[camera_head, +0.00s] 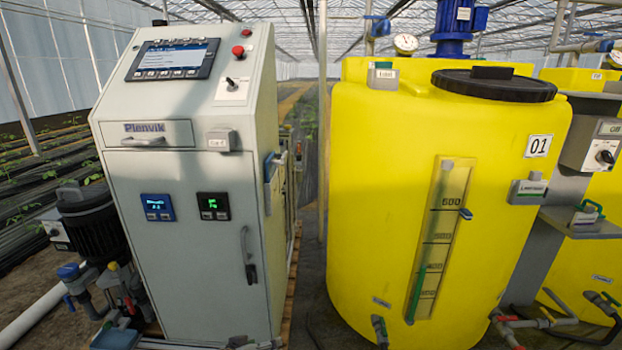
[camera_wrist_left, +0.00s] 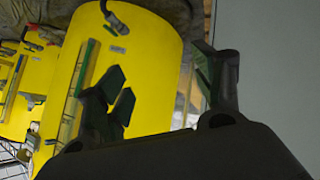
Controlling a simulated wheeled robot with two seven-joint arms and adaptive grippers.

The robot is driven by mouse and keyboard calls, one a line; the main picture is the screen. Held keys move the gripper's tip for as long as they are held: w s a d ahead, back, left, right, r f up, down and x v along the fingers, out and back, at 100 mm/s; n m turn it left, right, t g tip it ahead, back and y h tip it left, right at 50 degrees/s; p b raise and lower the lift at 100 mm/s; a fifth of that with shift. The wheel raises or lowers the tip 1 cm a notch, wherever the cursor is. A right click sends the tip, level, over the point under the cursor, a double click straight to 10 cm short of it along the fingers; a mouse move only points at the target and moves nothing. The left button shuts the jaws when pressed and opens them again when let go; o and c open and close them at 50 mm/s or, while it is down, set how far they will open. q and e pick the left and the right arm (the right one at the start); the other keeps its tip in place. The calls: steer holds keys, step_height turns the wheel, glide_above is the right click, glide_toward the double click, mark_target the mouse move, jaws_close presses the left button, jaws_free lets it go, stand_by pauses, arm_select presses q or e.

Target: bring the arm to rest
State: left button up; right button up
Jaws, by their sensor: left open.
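My left gripper (camera_wrist_left: 163,80) shows only in the left wrist view. Its dark fingers stand wide apart with nothing between them, so it is open and empty. Behind the fingers is the yellow tank (camera_wrist_left: 150,62), seen tilted, and a plain grey surface (camera_wrist_left: 270,70) fills the right side. Neither arm shows in the head view. My right gripper is in neither view.
In the head view a grey control cabinet (camera_head: 190,255) with a door handle (camera_head: 248,255) stands left. The yellow tank 01 (camera_head: 365,190) stands right, with a level gauge (camera_head: 440,240) and black lid (camera_head: 493,84). A narrow gap separates them. A pump (camera_head: 92,225) sits far left.

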arm_select(q)
steer(key=s+a+r+m+g+y, duration=0.1)
steer(key=s+a+m+g+y, duration=0.15)
steer(key=s, duration=0.85)
steer(key=s+a+f+g+y+p, duration=0.1)
steer(key=s+a+f+g+p, duration=0.2)
steer(key=s+f+p, duration=1.4)
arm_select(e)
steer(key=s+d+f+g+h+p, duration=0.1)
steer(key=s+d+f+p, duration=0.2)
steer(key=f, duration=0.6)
arm_select(q)
steer(key=s+a+r+g+p, duration=0.1)
steer(key=s+a+p, duration=0.3)
steer(key=s+p, duration=0.4)
steer(key=s+a+r+g+y+p, duration=0.1)
steer(key=s+a+r+p, duration=0.1)
steer(key=s+p, duration=0.7)
steer(key=a+p, duration=0.1)
steer(key=p, duration=0.2)
steer(key=shift+s+a+r, duration=0.15)
steer(key=shift+a+r, duration=0.25)
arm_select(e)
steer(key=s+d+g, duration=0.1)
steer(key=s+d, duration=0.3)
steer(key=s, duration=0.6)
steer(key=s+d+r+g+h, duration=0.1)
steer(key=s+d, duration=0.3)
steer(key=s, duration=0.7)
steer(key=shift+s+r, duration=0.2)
